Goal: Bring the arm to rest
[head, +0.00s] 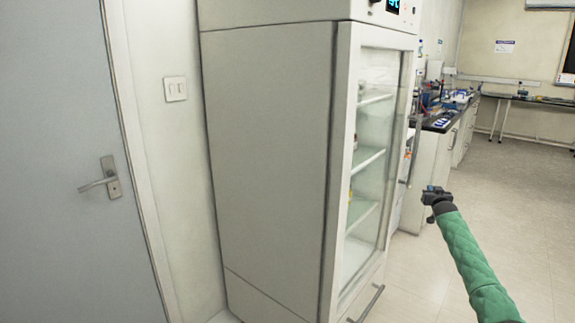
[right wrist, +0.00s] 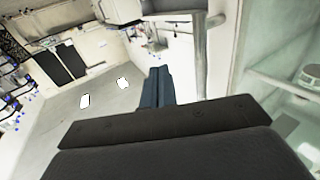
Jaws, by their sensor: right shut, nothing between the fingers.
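My right arm (head: 470,262), in a green sleeve, reaches in from the lower right of the head view. Its dark gripper (head: 432,194) is in front of the glass-door cabinet, a little to the right of the door handle. In the right wrist view the gripper's fingers (right wrist: 157,88) are together with nothing between them. Whether the gripper touches the cabinet handle cannot be told from the head view. My left gripper is not in view.
A tall cabinet (head: 268,150) with a glass door (head: 372,150) and shelves stands close in the middle. A grey door (head: 60,220) with a lever handle (head: 100,182) is at left. A lab bench (head: 440,125) runs behind. Open floor (head: 510,215) lies to the right.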

